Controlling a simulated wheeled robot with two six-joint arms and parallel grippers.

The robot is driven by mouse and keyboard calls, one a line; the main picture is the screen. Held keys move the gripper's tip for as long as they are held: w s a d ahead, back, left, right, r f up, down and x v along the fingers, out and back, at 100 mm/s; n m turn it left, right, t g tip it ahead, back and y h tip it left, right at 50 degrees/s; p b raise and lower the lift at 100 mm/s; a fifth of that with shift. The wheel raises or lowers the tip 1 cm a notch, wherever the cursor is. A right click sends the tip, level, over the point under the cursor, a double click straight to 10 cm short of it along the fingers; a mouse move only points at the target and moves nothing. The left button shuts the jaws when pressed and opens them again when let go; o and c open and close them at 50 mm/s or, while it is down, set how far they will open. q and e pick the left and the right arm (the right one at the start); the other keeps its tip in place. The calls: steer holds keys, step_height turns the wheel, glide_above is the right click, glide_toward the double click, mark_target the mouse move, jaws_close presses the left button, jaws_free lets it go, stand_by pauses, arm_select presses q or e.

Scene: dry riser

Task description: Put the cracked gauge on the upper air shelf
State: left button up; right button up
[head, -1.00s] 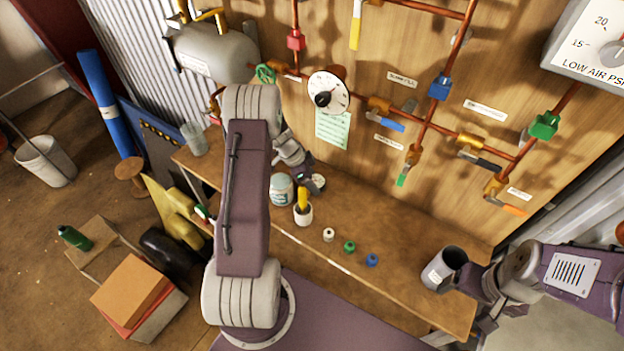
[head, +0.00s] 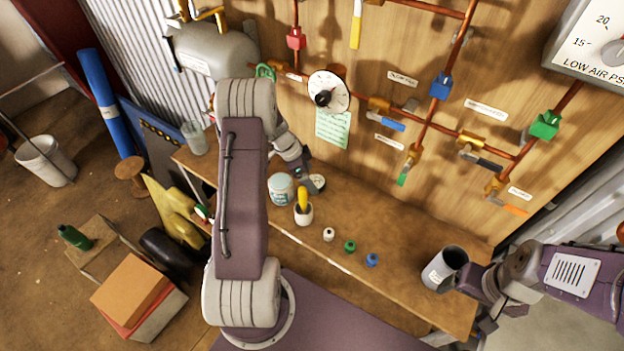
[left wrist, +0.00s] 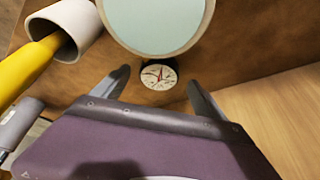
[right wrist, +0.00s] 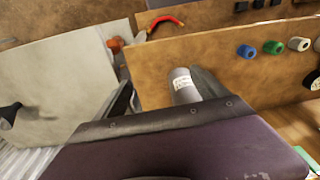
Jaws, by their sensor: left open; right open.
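A small round gauge (head: 317,183) with a white face and dark rim lies on the bench beside a jar. It also shows between my left fingers in the left wrist view (left wrist: 158,76), a little beyond their tips. My right gripper (right wrist: 165,88) is open at the bench's right end, near a grey mug (head: 446,268). I cannot identify the upper air shelf.
The pale-lidded jar (head: 281,189) and a white cup (head: 302,214) holding a yellow object stand close to my left gripper. White (head: 328,234), green (head: 349,246) and blue (head: 372,260) caps lie along the bench (head: 400,255). A larger gauge (head: 328,92) and copper pipes are on the back panel.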

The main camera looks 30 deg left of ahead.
arm_select(q)
steer(key=v, duration=0.9)
steer(key=shift+s+r, duration=0.2)
